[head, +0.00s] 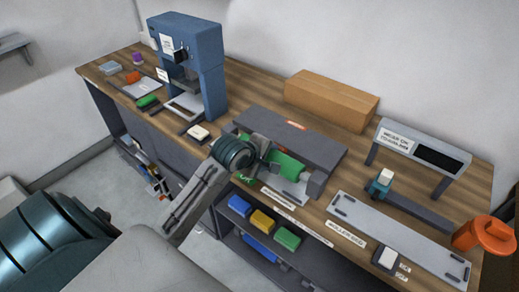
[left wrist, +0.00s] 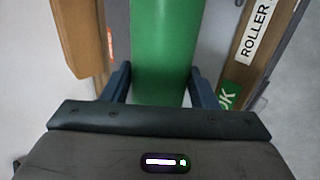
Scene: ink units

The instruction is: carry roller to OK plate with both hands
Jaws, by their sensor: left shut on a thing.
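The green roller (head: 286,166) is in the middle of the head view, over a light grey plate (head: 290,187) beside a dark grey stand (head: 295,135). A green OK label (head: 246,179) is on the bench's front edge near it. My left gripper (head: 266,150) is shut on the roller near its left end. In the left wrist view the roller (left wrist: 162,50) runs between the two dark fingers. Whether the roller touches the plate is hard to tell. My right gripper is not in view.
A long grey plate (head: 390,240) lies at right, with a teal device (head: 380,185) behind it. An orange container (head: 484,235) stands at the right end. A cardboard box (head: 332,98), a blue press (head: 188,60) and a grey raised unit (head: 425,145) stand along the back.

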